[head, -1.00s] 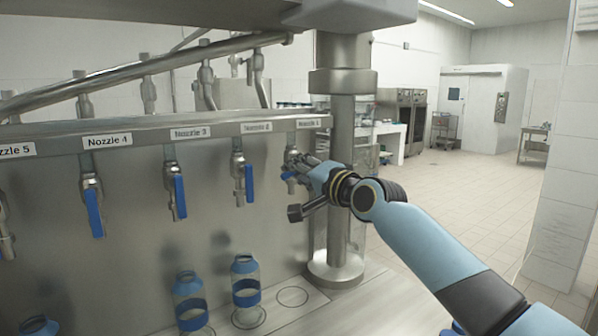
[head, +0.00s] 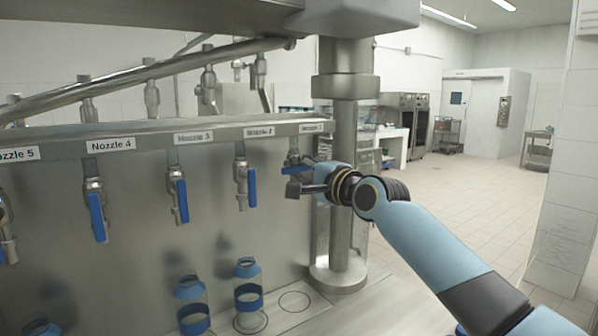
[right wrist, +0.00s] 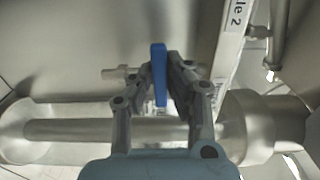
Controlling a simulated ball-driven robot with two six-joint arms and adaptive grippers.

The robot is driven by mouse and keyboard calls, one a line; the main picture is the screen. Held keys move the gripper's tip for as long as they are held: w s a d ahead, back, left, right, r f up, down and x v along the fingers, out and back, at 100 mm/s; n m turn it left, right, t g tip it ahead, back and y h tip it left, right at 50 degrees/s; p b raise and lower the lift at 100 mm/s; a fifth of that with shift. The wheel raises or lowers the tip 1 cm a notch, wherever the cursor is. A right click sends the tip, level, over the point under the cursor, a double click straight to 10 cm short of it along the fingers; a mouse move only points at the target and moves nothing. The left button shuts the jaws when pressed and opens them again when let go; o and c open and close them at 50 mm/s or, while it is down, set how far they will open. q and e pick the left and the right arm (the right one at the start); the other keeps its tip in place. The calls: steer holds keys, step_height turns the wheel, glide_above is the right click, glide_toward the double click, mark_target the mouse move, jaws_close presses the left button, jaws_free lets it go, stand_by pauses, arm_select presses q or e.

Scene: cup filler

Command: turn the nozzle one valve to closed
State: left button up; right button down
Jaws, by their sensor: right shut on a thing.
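The nozzle one valve (head: 294,156) is the rightmost on the filler's rail in the head view. Its blue handle (head: 293,171) looks close to level there, partly hidden by my gripper. My right gripper (head: 303,178) is at this valve, reaching in from the right. In the right wrist view the blue handle (right wrist: 160,80) stands between the two fingers of my right gripper (right wrist: 165,68), which are shut on it. My left gripper is not in view.
Valves for nozzle two (head: 244,182), nozzle three (head: 179,195) and nozzle four (head: 96,210) have handles hanging down. Bottles with blue bands (head: 248,290) stand below. A metal column (head: 345,230) stands close behind my right gripper. An empty ring mark (head: 294,302) is on the counter.

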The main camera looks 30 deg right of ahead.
steer(key=c, duration=1.3)
jaws_free()
steer(key=s, duration=0.4)
steer(key=s+d, duration=0.1)
steer(key=s, duration=0.7)
steer(key=shift+d, duration=0.35)
